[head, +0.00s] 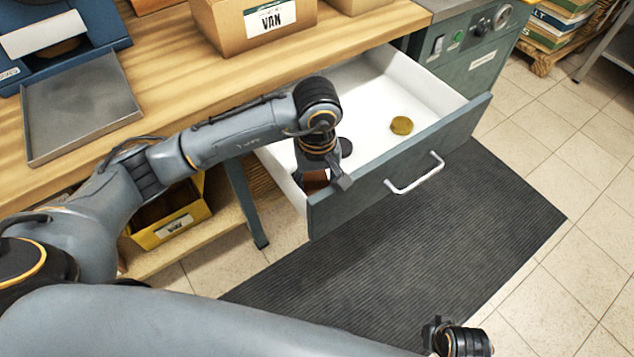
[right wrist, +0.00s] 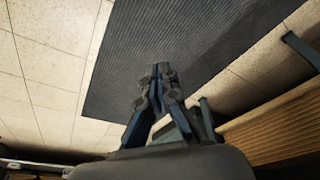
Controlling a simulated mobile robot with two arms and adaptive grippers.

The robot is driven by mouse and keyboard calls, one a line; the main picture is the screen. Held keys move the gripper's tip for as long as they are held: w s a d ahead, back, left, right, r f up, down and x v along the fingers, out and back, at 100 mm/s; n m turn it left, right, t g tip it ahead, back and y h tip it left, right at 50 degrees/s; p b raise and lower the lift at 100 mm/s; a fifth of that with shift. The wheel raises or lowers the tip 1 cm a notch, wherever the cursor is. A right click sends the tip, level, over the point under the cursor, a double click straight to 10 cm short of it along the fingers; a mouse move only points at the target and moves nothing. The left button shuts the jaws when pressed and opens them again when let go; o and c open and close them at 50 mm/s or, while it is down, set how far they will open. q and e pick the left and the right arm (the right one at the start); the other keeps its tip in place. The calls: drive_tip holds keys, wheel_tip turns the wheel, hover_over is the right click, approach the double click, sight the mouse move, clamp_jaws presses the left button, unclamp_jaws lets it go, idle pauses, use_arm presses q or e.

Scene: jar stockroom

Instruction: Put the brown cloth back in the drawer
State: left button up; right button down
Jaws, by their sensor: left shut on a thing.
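The drawer (head: 450,138) stands open below the wooden worktop, with a white inside and a grey front with a pale handle. My left gripper (head: 319,172) points down inside the drawer's front left corner and is shut on the brown cloth (head: 315,183). Only a small brown patch of the cloth shows; the gripper and the drawer front hide the rest. I cannot tell whether it touches the drawer floor. My right gripper (head: 452,338) is low at the bottom of the head view, away from the drawer. In the right wrist view its fingers (right wrist: 161,75) are together and empty above the floor.
A mustard-coloured round piece (head: 402,125) lies on the drawer floor. A VAN box (head: 235,38) and a metal tray (head: 78,108) are on the worktop (head: 170,75). A yellow bin (head: 175,228) sits on the shelf below. The dark mat (head: 430,235) is clear.

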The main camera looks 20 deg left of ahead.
sight(317, 185)
drive_tip(key=shift+s+f, duration=0.1)
use_arm(q)
drive_tip(key=o, duration=0.7)
use_arm(e)
drive_tip(key=shift+r, duration=0.6)
drive_tip(key=shift+f, duration=0.1)
use_arm(q)
drive_tip(key=shift+r, duration=0.1)
wheel_tip(317, 185, up, 12)
drive_tip(key=shift+p, duration=0.55)
use_arm(e)
drive_tip(key=f, duration=0.2)
drive_tip(key=s+f, duration=0.1)
drive_tip(key=f, duration=0.2)
drive_tip(key=shift+d, duration=0.1)
